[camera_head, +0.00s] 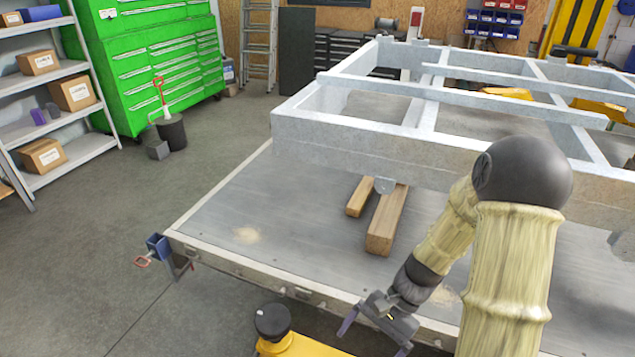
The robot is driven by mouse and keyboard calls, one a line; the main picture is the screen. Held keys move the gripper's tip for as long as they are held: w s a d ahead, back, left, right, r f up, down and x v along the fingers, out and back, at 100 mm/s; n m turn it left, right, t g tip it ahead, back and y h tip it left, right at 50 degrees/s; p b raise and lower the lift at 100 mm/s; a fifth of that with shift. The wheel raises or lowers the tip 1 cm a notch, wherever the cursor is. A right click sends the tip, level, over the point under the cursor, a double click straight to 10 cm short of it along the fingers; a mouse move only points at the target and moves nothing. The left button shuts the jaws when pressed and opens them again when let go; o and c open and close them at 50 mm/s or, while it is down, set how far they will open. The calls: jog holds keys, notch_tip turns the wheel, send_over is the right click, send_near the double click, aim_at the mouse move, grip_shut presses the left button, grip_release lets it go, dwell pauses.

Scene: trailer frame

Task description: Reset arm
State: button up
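My arm reaches in from the lower right of the head view, with its sleeved links bent over the front of the table. My gripper (376,330) hangs at the table's front edge. Its two fingers are spread apart and nothing shows between them. The grey metal trailer frame (390,143) lies on the large flat work table (262,205), behind my arm. My arm hides part of the frame's right side and part of the table's front edge.
Two wooden blocks (386,222) lie on the table by the frame. A blue clamp (158,246) sits at the table's left corner. A yellow object with a dark knob (273,322) stands below the front edge.

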jog(key=d+r+n+t+h, duration=0.4)
jog(key=r+n+t+h, duration=0.2)
jog(key=r, duration=0.5)
jog(key=shift+d+n+t+p, duration=0.35)
jog(key=shift+n+t+p, duration=0.15)
jog(key=shift+n, duration=0.3)
jog(key=shift+w, duration=0.1)
jog(key=shift+c, duration=0.2)
